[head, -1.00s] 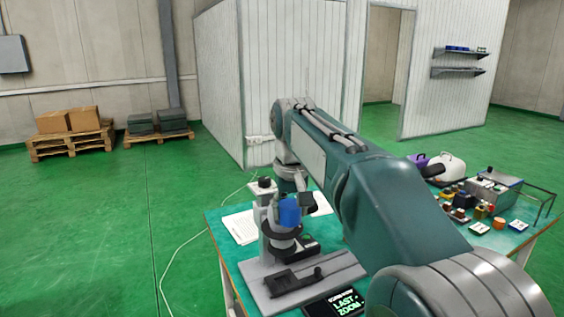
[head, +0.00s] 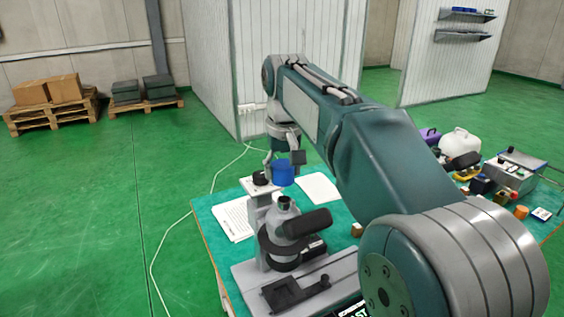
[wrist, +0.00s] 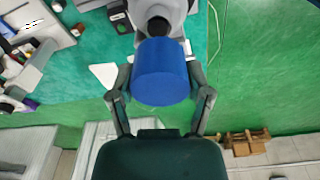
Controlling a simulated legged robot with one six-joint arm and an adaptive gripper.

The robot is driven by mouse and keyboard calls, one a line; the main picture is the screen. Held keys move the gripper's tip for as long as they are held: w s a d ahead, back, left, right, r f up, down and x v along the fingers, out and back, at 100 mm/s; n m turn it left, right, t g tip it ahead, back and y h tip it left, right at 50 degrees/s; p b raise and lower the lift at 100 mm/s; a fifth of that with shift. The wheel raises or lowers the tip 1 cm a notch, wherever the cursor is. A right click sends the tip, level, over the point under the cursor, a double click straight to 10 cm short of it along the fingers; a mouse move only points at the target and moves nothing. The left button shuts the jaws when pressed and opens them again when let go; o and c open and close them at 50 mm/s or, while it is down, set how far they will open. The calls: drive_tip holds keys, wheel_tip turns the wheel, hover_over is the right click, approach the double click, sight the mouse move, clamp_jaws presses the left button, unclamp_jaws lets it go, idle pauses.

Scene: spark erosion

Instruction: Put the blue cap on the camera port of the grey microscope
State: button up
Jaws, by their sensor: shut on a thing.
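The blue cap (head: 283,173) is held between the two fingers of my gripper (head: 286,160). In the wrist view the cap (wrist: 161,80) fills the space between the fingertips of my gripper (wrist: 161,92). The grey microscope (head: 272,222) stands on the workbench, with a black eyepiece tube pointing right. A short upright tube with a dark open top, seemingly the camera port (head: 284,203), is on its head. The cap appears above this tube, with a visible gap. In the wrist view the cap hides part of the microscope (wrist: 178,12) behind it.
The green-topped workbench (head: 338,216) carries white papers (head: 234,218) beside the microscope. A black round knob (head: 261,178) tops the microscope column, close left of the cap. Bottles, small parts and a grey control box (head: 508,176) crowd the right side.

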sight(284, 199)
drive_tip(key=shift+d+f, duration=0.1)
drive_tip(key=shift+f, duration=1.95)
drive_tip(key=shift+s+f, duration=0.1)
drive_tip(key=shift+f, duration=1)
idle(1.1)
drive_tip(key=o, duration=1)
drive_tip(key=shift+r, duration=3.5)
drive_tip(key=shift+s+d, duration=0.1)
